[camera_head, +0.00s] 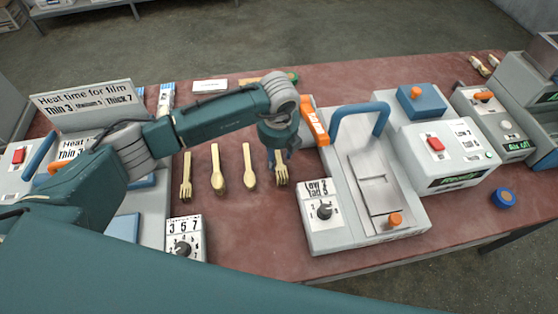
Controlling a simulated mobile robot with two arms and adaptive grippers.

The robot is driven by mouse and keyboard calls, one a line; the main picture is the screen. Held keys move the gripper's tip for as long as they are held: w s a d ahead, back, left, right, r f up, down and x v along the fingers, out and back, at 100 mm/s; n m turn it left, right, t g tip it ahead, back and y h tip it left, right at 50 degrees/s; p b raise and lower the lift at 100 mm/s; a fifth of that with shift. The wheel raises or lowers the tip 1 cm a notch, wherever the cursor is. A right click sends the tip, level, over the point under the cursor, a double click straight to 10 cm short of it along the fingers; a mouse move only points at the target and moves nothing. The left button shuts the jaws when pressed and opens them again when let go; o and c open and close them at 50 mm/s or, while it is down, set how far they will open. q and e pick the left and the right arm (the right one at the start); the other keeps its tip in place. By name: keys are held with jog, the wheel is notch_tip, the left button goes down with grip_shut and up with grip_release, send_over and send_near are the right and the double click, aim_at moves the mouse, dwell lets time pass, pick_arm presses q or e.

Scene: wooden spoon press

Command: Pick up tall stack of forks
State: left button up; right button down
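Two forks and two spoons of pale wood lie in a row on the red-brown table. One fork (186,178) is at the left end of the row and the other fork (282,177) is at the right end. Between them are a spoon (217,178) and another spoon (249,177). I cannot tell the stack heights from this angle. My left gripper (279,157) points down over the handle end of the right fork and hides that end. Its fingers are mostly hidden, so I cannot see whether they are open or touch the fork. My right gripper is not in view.
A grey press with a blue handle (356,111) stands close right of my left gripper, with an orange part (315,122) beside it. A machine with a red button (436,143) is farther right. A sign (85,103) and a dial box (184,245) are left.

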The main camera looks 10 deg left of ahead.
pick_arm(q)
grip_shut()
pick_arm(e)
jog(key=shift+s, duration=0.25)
pick_arm(q)
jog(key=shift+r, duration=0.1)
